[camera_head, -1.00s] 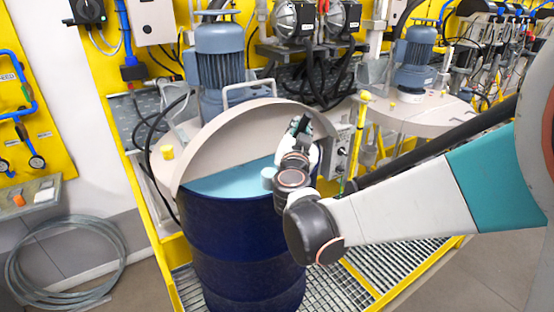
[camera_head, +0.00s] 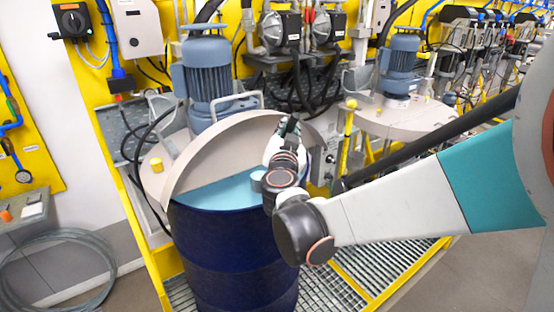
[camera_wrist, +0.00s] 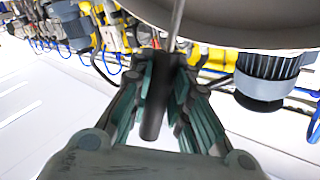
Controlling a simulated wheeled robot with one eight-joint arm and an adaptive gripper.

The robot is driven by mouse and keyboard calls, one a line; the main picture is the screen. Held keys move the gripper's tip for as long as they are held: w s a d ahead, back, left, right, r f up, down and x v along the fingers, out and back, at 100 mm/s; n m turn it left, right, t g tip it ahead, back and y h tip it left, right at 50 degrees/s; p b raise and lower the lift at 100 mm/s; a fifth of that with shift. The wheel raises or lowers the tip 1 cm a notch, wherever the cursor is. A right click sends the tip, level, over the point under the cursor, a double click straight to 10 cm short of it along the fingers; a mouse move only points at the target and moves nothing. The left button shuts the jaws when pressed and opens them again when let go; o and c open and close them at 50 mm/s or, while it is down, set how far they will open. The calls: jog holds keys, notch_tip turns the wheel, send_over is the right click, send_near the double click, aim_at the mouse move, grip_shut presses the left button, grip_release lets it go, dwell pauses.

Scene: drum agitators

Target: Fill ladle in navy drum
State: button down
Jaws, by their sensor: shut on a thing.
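The navy drum (camera_head: 235,260) stands upright on the grating, with light-blue contents (camera_head: 215,190) showing in its open front half. A beige lid (camera_head: 205,152) is raised at its back half. My gripper (camera_head: 285,140) is above the drum's right side, close to the lid's edge. In the wrist view my gripper (camera_wrist: 166,75) is shut around the ladle's dark handle (camera_wrist: 155,105), and a thin metal rod (camera_wrist: 177,20) runs from it past the lid. The ladle's bowl is not clearly seen. I cannot tell whether a small pale cylinder (camera_head: 257,180) beside my wrist belongs to it.
A blue agitator motor (camera_head: 207,75) stands behind the lid. Another lidded station with a motor (camera_head: 400,65) is at the right. Yellow framing, pumps (camera_head: 280,30) and hoses line the back. A coiled cable (camera_head: 70,265) lies at the left.

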jog(key=shift+s, duration=0.1)
jog(key=s+a+n+t+b, duration=0.2)
jog(key=s+a+n+b, duration=0.1)
jog(key=a, duration=0.3)
jog(key=shift+s+a+y+b, duration=0.2)
jog(key=shift+s+y+b, duration=0.1)
jog(key=shift+s+b, duration=0.4)
jog(key=shift+w+d, duration=0.1)
jog(key=shift+d, duration=0.05)
dwell(1.0)
jog(key=shift+w+d+m+g+p, duration=0.35)
jog(key=shift+w+d+m+p, duration=0.25)
jog(key=shift+d, duration=0.45)
jog(key=shift+w+d+m+g+p, duration=0.35)
jog(key=shift+w+d+p, duration=0.2)
jog(key=shift+w+d, duration=0.35)
jog(key=shift+w+d+m+g+p, duration=0.3)
jog(key=shift+w+d+m+p, duration=0.3)
jog(key=shift+d, duration=0.55)
jog(key=shift+r, duration=0.1)
jog(key=shift+s+r+p, duration=0.1)
jog(key=shift+r+p, duration=2.4)
jog(key=shift+r, duration=0.95)
